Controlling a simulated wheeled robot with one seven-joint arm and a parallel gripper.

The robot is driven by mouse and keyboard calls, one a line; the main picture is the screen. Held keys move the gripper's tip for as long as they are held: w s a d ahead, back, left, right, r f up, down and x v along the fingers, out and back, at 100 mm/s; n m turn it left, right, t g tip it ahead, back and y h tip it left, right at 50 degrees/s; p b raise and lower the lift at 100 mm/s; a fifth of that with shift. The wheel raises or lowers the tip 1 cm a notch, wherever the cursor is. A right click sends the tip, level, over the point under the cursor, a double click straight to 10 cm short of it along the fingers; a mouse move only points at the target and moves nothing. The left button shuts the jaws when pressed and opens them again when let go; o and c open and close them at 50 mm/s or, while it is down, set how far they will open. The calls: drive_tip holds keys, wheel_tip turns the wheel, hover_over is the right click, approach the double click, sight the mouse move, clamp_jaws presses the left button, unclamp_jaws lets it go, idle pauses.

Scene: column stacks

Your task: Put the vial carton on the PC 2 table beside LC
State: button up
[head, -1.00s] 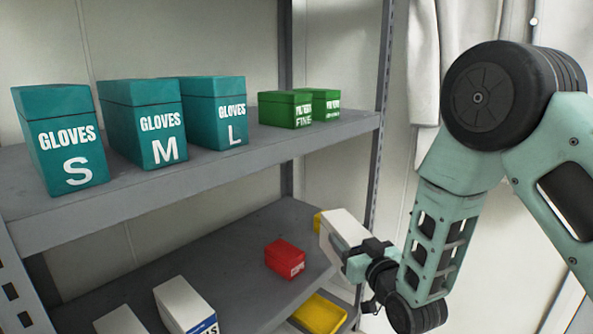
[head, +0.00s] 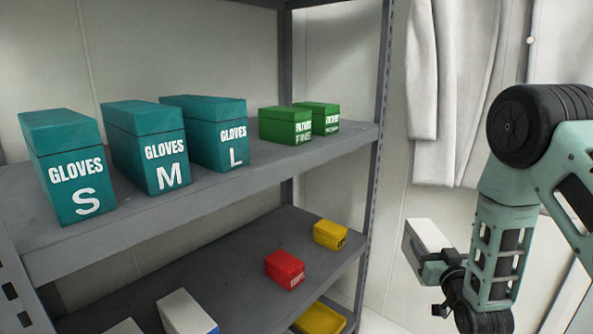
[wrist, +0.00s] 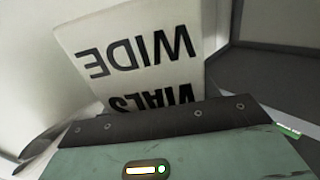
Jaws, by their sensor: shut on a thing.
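A white carton (head: 425,246) is held out in the air at the lower right of the head view, to the right of the shelf rack. In the wrist view the same carton (wrist: 140,55) shows the upside-down words WIDE and VIALS in black. My gripper (head: 434,270) is shut on it, and the carton looks tilted in the head view. The PC 2 table and LC cannot be made out in either view.
The grey shelf rack (head: 215,205) holds teal glove boxes (head: 150,150) and green boxes (head: 300,123) above. Red (head: 285,268), yellow (head: 330,235) and white boxes (head: 183,312) stand on the lower shelf. A white coat (head: 450,95) hangs behind my arm.

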wheel_tip(320, 180, up, 26)
drive_tip(key=p, duration=2.5)
drive_tip(key=shift+r, duration=0.2)
drive_tip(key=shift+f, duration=0.1)
